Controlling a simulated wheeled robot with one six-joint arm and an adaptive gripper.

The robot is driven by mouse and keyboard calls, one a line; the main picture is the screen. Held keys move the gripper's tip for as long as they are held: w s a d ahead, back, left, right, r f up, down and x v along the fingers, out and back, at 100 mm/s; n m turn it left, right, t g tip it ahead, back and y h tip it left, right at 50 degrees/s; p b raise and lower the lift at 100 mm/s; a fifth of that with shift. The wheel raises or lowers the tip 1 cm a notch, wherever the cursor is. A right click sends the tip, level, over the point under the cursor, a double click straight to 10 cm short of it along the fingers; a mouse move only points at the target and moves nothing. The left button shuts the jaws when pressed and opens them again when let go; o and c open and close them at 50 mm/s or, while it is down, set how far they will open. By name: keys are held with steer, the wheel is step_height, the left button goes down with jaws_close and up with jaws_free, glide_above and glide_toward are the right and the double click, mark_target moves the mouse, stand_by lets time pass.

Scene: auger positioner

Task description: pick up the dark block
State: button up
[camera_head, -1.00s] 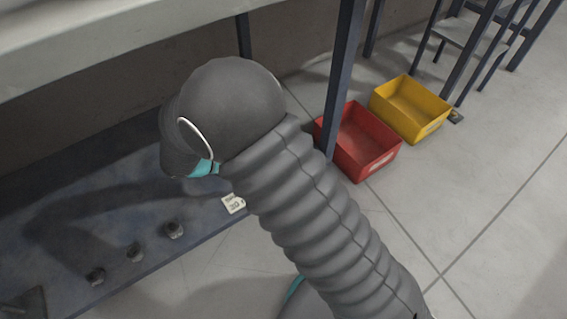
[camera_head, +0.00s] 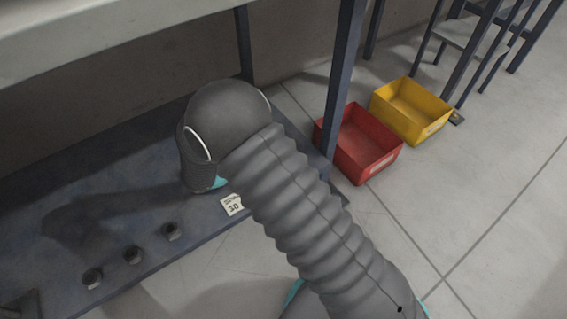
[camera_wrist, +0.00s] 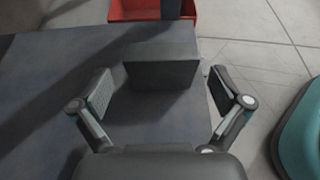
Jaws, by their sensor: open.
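In the wrist view, the dark block (camera_wrist: 161,68) is a dark grey box on the blue-grey shelf (camera_wrist: 40,110), near the shelf's right edge. My gripper (camera_wrist: 161,88) is open, with one finger to the left of the block and one to the right. The block shows just ahead of and between the fingertips, and I see no clear contact. In the head view my arm hides the block and my gripper's fingers.
A red bin (camera_head: 358,145) and a yellow bin (camera_head: 411,108) stand on the floor beyond. The white upper surface (camera_head: 120,40) hangs over the shelf.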

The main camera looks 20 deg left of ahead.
steer(key=x, duration=0.5)
steer(key=shift+d+b, duration=0.15)
steer(key=shift+b, duration=0.25)
steer(key=c, duration=1.1)
steer(key=shift+r, duration=0.1)
steer(key=c, duration=0.4)
steer(key=shift+o, duration=0.2)
